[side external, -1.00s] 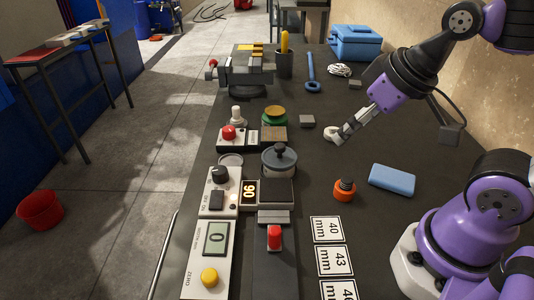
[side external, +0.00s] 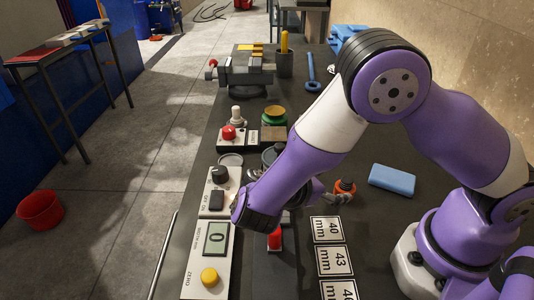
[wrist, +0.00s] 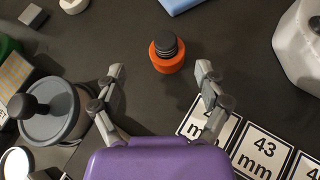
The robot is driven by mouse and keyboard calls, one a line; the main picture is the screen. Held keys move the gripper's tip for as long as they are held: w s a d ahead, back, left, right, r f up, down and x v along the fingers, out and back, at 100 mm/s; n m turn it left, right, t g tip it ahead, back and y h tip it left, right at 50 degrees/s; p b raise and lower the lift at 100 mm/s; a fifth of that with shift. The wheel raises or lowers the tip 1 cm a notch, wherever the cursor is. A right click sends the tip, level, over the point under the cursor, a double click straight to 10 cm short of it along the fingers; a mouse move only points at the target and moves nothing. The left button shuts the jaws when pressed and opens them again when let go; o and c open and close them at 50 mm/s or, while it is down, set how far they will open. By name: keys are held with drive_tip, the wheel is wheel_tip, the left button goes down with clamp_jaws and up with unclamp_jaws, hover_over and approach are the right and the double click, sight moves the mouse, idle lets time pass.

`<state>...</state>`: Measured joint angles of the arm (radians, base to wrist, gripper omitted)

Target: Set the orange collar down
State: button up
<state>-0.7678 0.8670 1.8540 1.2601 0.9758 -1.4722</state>
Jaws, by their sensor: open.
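The orange collar (side external: 345,187) stands on the dark bench, around a black ribbed piece that sticks up out of it. In the wrist view the collar (wrist: 165,64) sits just beyond and between my fingertips. My gripper (wrist: 160,70) is open and empty, one finger to each side of the collar's near edge. I cannot tell its exact height or whether it touches the collar. In the side view my arm hides most of the gripper.
Cards marked in mm (wrist: 258,150) lie close to my right finger. A grey lidded pot (wrist: 55,112) stands left of my left finger. A blue block (side external: 392,180) lies right of the collar. A control panel (side external: 218,262) is at the left.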

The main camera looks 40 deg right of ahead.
sight(351, 184)
drive_tip(key=shift+s+f+n+h, duration=0.4)
drive_tip(key=shift+n+h, duration=0.3)
drive_tip(key=shift+h, duration=0.1)
drive_tip(key=x, duration=0.7)
drive_tip(key=shift+d, duration=0.25)
clamp_jaws()
